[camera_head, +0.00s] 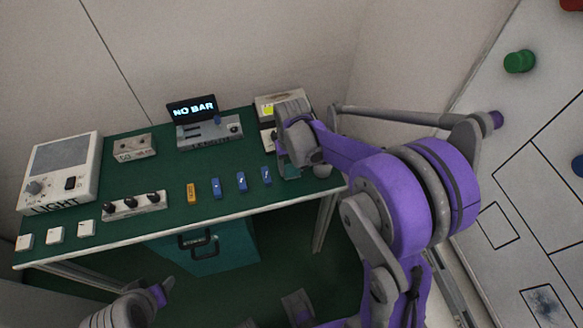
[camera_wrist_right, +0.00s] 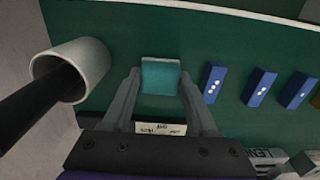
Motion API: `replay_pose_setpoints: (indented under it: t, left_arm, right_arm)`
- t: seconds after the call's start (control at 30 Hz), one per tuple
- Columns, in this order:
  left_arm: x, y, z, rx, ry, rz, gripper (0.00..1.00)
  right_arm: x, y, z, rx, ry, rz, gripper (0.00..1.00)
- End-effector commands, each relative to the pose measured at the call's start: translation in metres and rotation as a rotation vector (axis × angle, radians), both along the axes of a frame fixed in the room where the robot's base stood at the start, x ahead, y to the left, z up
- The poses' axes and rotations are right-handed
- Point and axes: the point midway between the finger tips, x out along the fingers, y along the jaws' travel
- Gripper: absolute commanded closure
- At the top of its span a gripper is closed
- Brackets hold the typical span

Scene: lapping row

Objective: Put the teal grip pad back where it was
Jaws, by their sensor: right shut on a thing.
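The teal grip pad (camera_wrist_right: 160,76) is between the two fingertips of my right gripper (camera_wrist_right: 160,88), which is shut on it. In the head view my right gripper (camera_head: 288,160) is over the right end of the green bench top, and the pad (camera_head: 290,172) is partly hidden by it. I cannot tell whether the pad touches the bench top. A small white label (camera_wrist_right: 160,129) lies on the bench below the pad in the wrist view. A part of my left arm shows at the lower left of the head view, but its fingertips are not clear.
A white cup with a dark handle in it (camera_wrist_right: 90,62) stands close left of the gripper in the wrist view. Several blue blocks (camera_wrist_right: 213,82) lie to the right. The bench (camera_head: 150,182) also holds a light box (camera_head: 62,170) and a "NO BAR" display (camera_head: 193,108).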

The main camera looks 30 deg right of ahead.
Motion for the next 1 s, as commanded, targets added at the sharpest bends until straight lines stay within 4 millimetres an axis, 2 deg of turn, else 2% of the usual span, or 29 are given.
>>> replay_pose_setpoints:
  t: [0.07,0.43,0.47,0.6,0.87,1.0]
  left_arm:
    - [-0.0001,0.0,-0.0008,0.0,0.0,0.0,0.4]
    - [-0.0008,0.0,-0.0045,0.0,0.002,0.0,0.4]
    - [-0.0007,0.0,-0.0041,0.0,0.002,0.0,0.4]
    - [-0.0006,0.0,-0.0034,0.0,0.001,0.0,0.4]
    - [-0.0005,0.0,-0.0033,0.0,0.001,0.0,0.4]
    - [0.0002,0.0,0.0011,0.0,0.0,0.0,0.4]
  right_arm:
    - [0.0001,0.0001,-0.0058,0.0,0.0,0.0,0.93]
    - [-0.0002,0.0,-0.0103,0.0,0.0,0.0,0.93]
    - [-0.0001,0.0,-0.0099,0.0,0.0,0.0,0.38]
    - [-0.0001,0.0,-0.0091,0.0,0.0,0.0,0.12]
    - [-0.0001,0.0,-0.0088,0.0,0.0,0.0,0.11]
    - [0.0001,0.0,-0.0019,0.0,-0.001,0.0,0.11]
